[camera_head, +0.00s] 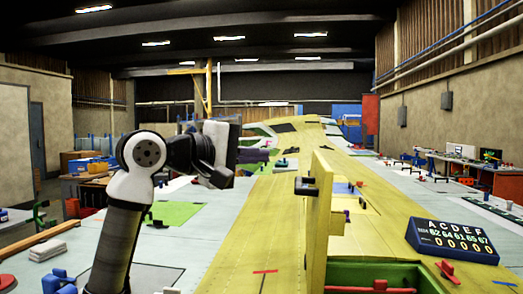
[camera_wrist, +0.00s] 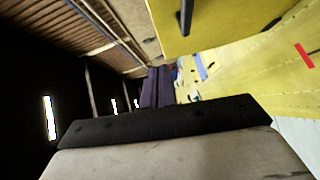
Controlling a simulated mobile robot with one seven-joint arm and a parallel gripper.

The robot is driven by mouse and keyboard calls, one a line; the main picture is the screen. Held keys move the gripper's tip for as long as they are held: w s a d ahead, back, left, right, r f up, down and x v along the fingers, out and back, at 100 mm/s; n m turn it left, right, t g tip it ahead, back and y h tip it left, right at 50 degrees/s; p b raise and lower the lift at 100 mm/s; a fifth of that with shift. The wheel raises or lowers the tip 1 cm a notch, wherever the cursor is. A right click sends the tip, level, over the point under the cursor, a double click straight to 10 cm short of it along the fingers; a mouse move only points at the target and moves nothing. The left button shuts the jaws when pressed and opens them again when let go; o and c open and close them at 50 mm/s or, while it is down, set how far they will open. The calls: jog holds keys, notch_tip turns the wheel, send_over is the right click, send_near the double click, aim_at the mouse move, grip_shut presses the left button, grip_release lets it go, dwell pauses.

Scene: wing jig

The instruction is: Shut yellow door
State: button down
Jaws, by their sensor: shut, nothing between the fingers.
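The yellow door (camera_head: 319,225) stands open and upright, nearly edge-on, in the head view. A dark handle (camera_head: 304,187) sticks out from its left face. To its right is an opening with a green-walled box (camera_head: 400,272) in the yellow wing skin. My gripper (camera_head: 234,146) is up and left of the door, apart from it, shut and empty. In the wrist view my gripper (camera_wrist: 165,121) fills the bottom. A yellow panel (camera_wrist: 225,24) with a dark handle (camera_wrist: 185,16) shows at the top there, apparently the door.
The long yellow wing surface (camera_head: 240,225) runs away into the hall. A blue number box (camera_head: 452,240) and a red clamp (camera_head: 447,270) are at the right. A grey block stack (camera_head: 48,247) lies at the left. The air between gripper and door looks clear.

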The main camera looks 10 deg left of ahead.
aim_at(317, 158)
jog(key=p+x, duration=0.1)
jog(key=x, duration=0.2)
jog(key=s+d+p+x, duration=0.1)
jog(key=x, duration=0.2)
jog(key=p+x, duration=0.1)
jog(key=x, duration=0.2)
jog(key=shift+s+d+r+p, duration=0.1)
jog(key=shift+d+p, duration=0.2)
jog(key=shift+p, duration=0.1)
jog(key=shift+d, duration=0.6)
